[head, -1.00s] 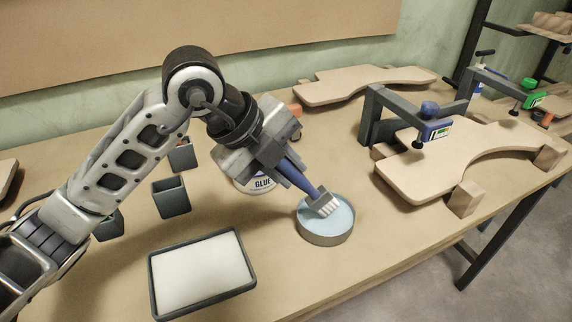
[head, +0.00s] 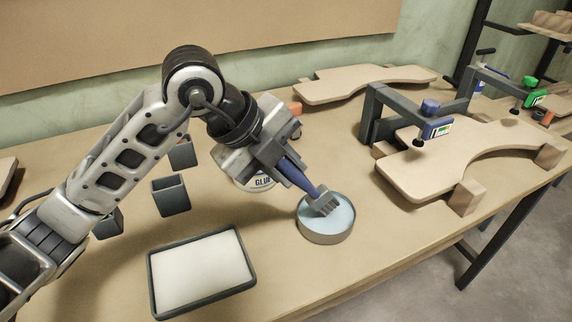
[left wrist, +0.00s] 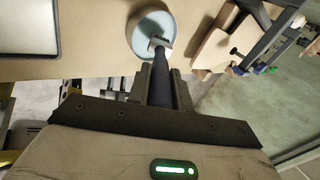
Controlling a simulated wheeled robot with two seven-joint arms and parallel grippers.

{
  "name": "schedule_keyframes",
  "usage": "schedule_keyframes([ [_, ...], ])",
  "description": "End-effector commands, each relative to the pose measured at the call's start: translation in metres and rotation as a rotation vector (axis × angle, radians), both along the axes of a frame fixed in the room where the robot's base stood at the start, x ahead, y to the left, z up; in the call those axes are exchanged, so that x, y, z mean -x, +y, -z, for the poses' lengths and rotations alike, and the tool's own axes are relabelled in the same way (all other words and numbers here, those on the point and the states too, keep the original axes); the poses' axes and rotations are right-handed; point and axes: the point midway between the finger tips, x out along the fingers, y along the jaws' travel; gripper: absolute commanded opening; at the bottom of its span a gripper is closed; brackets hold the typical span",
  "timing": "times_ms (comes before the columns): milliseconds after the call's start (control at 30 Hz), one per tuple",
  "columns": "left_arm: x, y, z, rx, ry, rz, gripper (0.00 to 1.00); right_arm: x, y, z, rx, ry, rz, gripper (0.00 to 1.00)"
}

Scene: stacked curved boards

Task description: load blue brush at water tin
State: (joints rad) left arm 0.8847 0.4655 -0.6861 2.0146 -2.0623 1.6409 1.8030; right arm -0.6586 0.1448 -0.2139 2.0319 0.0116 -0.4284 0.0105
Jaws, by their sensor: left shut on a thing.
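The blue brush (head: 300,179) is held by its handle in my left gripper (head: 278,160), which is shut on it. The brush tilts downward to the right, with its bristle head at the water tin (head: 326,237). The tin is round and grey with pale blue water. The bristle tips look dipped in the water, so they are hidden. In the left wrist view the brush (left wrist: 160,62) runs from between the fingers to the tin (left wrist: 137,50). My right gripper is not in view.
A glue tub (head: 262,182) stands behind my left gripper. A white-filled tray (head: 202,274) lies at the front, with dark cups (head: 171,196) behind it. Curved boards (head: 430,178) with a blue-handled clamp (head: 376,108) stand to the right. Bare table lies between tray and tin.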

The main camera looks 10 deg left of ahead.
Motion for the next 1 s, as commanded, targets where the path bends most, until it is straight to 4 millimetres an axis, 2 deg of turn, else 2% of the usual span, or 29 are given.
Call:
schedule_keyframes([
  [433,0.0,0.0,-0.001,-0.005,0.005,0.0,0.0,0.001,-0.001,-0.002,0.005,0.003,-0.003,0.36],
  [1000,0.0,0.0,-0.049,-0.002,0.001,0.0,0.0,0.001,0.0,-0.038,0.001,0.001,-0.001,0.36],
])
